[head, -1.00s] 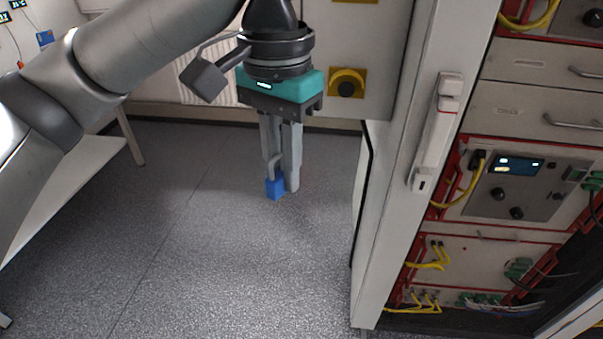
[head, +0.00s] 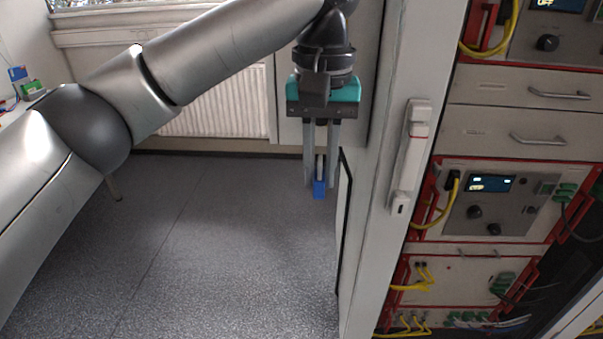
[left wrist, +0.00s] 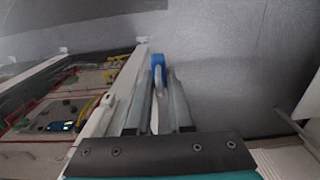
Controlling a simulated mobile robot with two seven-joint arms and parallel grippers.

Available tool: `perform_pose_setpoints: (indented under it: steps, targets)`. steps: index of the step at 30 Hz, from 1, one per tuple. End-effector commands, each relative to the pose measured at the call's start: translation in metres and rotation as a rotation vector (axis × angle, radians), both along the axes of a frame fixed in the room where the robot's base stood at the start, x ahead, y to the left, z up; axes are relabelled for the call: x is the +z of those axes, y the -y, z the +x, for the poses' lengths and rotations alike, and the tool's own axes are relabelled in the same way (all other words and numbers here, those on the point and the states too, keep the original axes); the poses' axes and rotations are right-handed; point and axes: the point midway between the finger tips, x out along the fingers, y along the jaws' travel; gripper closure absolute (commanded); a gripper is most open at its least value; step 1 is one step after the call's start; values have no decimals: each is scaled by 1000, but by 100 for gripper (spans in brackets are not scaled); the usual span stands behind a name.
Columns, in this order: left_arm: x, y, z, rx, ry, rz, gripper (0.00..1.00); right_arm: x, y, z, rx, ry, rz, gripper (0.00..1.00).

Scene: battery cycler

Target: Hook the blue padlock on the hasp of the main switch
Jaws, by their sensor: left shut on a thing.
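My left gripper (head: 320,181) points down beside the open cabinet door's edge, in the upper middle of the head view. It is shut on the blue padlock (head: 319,190), which hangs at the fingertips with its blue body lowest and its pale shackle between the fingers. In the left wrist view the padlock (left wrist: 158,60) shows at the far end of the fingers (left wrist: 158,85). The main switch and its hasp are not visible now; the arm and cabinet frame cover that area. My right gripper is not in view.
The cabinet frame with a white handle (head: 410,155) stands close to the right of the gripper. The rack (head: 500,205) behind it has red rails and yellow cables. A radiator (head: 215,103) is at the back. The grey floor (head: 220,245) is clear.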

Motion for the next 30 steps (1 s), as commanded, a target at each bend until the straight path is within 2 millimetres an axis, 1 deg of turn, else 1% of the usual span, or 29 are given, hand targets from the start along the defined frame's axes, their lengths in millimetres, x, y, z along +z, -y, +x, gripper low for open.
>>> perform_pose_setpoints:
  steps: [4, 8, 30]
  targets:
    - [-1, 3, 2, -6, 0, 0, 100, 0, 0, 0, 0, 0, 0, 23]
    - [-7, 0, 0, -86, -2, 0, 100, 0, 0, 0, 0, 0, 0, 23]
    - [-58, -24, -15, -962, -2, -1, 100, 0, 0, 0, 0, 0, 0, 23]
